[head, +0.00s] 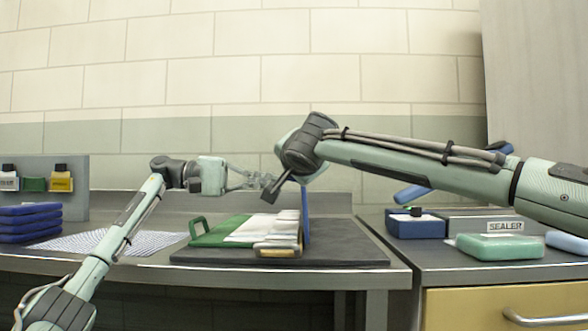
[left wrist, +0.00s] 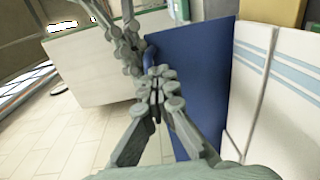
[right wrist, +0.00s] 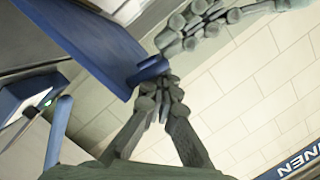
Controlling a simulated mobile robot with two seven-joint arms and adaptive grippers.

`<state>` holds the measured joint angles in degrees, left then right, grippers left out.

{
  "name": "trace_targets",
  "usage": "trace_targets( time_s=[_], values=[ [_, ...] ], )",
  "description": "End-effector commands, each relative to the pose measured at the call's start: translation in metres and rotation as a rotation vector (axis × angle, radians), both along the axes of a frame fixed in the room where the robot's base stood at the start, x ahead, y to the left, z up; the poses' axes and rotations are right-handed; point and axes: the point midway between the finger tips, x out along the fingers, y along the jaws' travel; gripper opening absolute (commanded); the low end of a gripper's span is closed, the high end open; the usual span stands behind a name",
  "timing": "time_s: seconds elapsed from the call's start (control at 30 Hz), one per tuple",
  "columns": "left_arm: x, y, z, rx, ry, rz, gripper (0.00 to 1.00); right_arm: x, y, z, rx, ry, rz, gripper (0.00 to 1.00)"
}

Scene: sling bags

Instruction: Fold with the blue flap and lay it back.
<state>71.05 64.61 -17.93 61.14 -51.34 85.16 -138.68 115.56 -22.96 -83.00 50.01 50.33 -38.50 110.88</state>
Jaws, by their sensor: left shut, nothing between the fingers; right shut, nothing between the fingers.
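The blue flap (head: 306,212) stands upright at the right side of the green folding board (head: 212,239) in the head view. White folded cloth (head: 265,229) lies on the board. The flap's blue panel (left wrist: 190,85) and small tab (left wrist: 150,58) show in the left wrist view, and the panel (right wrist: 95,40) and tab (right wrist: 148,70) in the right wrist view. My left gripper (head: 268,181) is shut and empty near the flap's upper edge. My right gripper (right wrist: 160,92) is shut and empty close by the tab; whether it touches is unclear.
A dark mat (head: 350,252) lies under the board. Blue trays (head: 28,223) are stacked at the left, beside a patterned sheet (head: 95,242). A blue box (head: 415,226), a SEALER sign (head: 505,226) and a pale green packet (head: 500,246) stand on the right counter. My two grippers are very close together.

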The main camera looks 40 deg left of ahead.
Motion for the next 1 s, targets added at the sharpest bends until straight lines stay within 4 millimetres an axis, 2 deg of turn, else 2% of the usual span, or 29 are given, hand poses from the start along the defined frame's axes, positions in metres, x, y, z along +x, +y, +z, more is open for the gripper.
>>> trace_targets(
  time_s=[0.03, 0.07, 0.3, 0.67, 1.0],
  values=[
    [0.000, -0.007, 0.005, -0.007, -0.012, -0.013, 0.00, -0.014, 0.013, -0.011, -0.007, 0.011, 0.033, 0.00],
    [0.000, -0.007, 0.005, -0.006, -0.013, -0.013, 0.01, -0.014, 0.013, -0.011, -0.007, 0.011, 0.033, 0.00],
    [0.000, -0.007, 0.003, -0.005, -0.009, -0.015, 0.31, -0.013, 0.013, -0.012, -0.008, 0.013, 0.030, 0.00],
    [-0.002, -0.001, 0.002, -0.003, -0.006, -0.008, 0.31, -0.009, 0.009, -0.012, -0.011, 0.014, 0.018, 0.00],
    [-0.029, 0.038, 0.007, -0.005, -0.009, -0.006, 0.31, -0.007, 0.007, -0.013, -0.012, 0.014, 0.012, 0.00]
  ],
)
